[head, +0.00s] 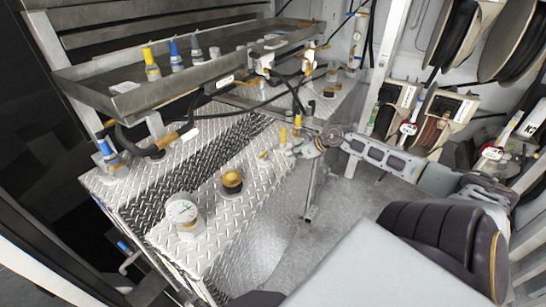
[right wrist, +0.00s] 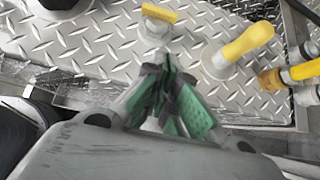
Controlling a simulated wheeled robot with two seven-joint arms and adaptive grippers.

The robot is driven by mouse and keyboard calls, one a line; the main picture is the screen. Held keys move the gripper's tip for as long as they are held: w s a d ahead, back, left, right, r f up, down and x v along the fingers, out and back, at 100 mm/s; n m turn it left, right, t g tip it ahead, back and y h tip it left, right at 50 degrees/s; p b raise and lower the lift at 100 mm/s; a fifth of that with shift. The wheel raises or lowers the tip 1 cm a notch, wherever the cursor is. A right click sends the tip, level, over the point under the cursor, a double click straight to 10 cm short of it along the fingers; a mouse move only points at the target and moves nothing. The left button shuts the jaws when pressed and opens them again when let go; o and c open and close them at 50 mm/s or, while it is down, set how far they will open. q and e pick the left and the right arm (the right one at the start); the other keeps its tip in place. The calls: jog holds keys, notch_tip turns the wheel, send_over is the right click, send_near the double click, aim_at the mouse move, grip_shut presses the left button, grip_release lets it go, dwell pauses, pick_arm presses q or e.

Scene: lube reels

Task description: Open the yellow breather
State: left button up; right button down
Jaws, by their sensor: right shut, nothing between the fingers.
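A tall yellow-capped fitting (head: 283,134) stands on the diamond-plate tank top (head: 215,225). In the right wrist view it is the yellow cap on a pale neck (right wrist: 245,45), right of the fingers. A short pale fitting with a flat yellow bar on top (head: 263,155) stands just left of it; it also shows in the right wrist view (right wrist: 158,20), just beyond the fingertips. I cannot tell which one is the breather. My right gripper (head: 288,150) is shut and empty beside these fittings; it also shows in the right wrist view (right wrist: 160,70). My left gripper is not in view.
More yellow fittings (right wrist: 300,72) lie right of the fingers. Hose reels (head: 512,42) are at the right.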

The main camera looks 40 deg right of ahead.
aim_at(263, 156)
jog(key=shift+b+x, duration=0.5)
jog(key=shift+x, duration=1.5)
jog(key=shift+b+x, duration=0.3)
jog(key=shift+x, duration=0.55)
jog(key=shift+w+a+f, duration=0.1)
jog(key=shift+w+f, duration=0.25)
jog(key=shift+w, duration=0.1)
jog(key=shift+w+a, duration=0.1)
jog(key=shift+w, duration=0.3)
jog(key=shift+w+a+b, duration=0.15)
jog(key=shift+w+b, duration=0.15)
jog(key=shift+w, duration=0.05)
jog(key=shift+w+a, duration=0.2)
jog(key=shift+w, duration=0.6)
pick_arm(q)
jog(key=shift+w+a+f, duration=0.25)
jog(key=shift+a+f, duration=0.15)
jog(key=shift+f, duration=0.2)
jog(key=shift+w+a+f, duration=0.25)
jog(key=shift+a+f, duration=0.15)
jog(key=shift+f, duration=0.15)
pick_arm(e)
jog(key=shift+w, duration=0.2)
jog(key=shift+a, duration=0.1)
